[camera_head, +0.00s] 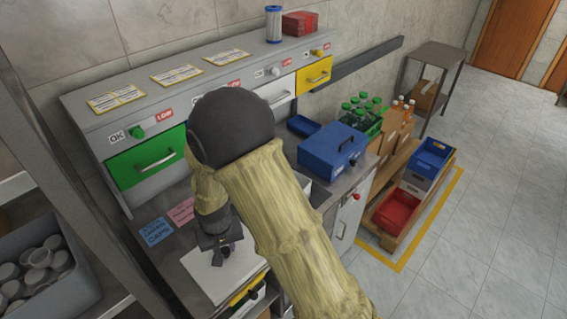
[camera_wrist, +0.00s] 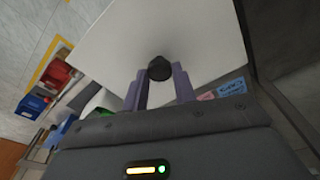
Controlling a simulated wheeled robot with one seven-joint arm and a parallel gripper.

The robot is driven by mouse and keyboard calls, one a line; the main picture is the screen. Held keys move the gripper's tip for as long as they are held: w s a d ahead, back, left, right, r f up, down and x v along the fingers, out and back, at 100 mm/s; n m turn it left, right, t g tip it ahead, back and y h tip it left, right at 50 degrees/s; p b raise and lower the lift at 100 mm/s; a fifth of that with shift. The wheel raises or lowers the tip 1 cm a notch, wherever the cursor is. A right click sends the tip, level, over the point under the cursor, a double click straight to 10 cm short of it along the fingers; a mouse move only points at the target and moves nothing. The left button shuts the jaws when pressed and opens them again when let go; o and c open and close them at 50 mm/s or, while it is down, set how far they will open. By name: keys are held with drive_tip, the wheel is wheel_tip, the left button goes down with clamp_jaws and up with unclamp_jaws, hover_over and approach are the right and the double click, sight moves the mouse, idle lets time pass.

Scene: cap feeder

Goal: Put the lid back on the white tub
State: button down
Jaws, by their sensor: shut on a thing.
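The lid (camera_head: 205,279) is a flat white square plate with a small black knob at its middle. It fills the upper middle of the wrist view (camera_wrist: 205,35). My gripper (camera_head: 222,246) points down over the lid, and its two fingers (camera_wrist: 160,78) are closed around the black knob (camera_wrist: 159,68). The lid is over the front part of the grey workbench. I cannot tell whether it is raised or resting on something. The white tub is not clearly visible; my arm and the lid cover much of the bench. A small pale edge (camera_head: 304,181) shows just right of my arm, but I cannot tell what it is.
A grey bin (camera_head: 62,291) of white cups stands at left. A green drawer (camera_head: 147,160) and a yellow drawer (camera_head: 314,76) are in the back unit. A blue toolbox (camera_head: 333,152) stands on the bench's right. Bottles and red (camera_head: 396,211) and blue crates are beyond.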

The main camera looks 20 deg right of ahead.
drive_tip(key=w+d+f, duration=0.1)
drive_tip(key=d+f, duration=0.5)
drive_tip(key=d, duration=0.3)
drive_tip(key=w+d+f+m, duration=0.1)
drive_tip(key=w+d+f, duration=0.1)
drive_tip(key=d+f, duration=0.3)
drive_tip(key=d, duration=0.4)
drive_tip(key=shift+w+d+f, duration=0.25)
drive_tip(key=shift+d+f, duration=0.15)
drive_tip(key=shift+w, duration=0.1)
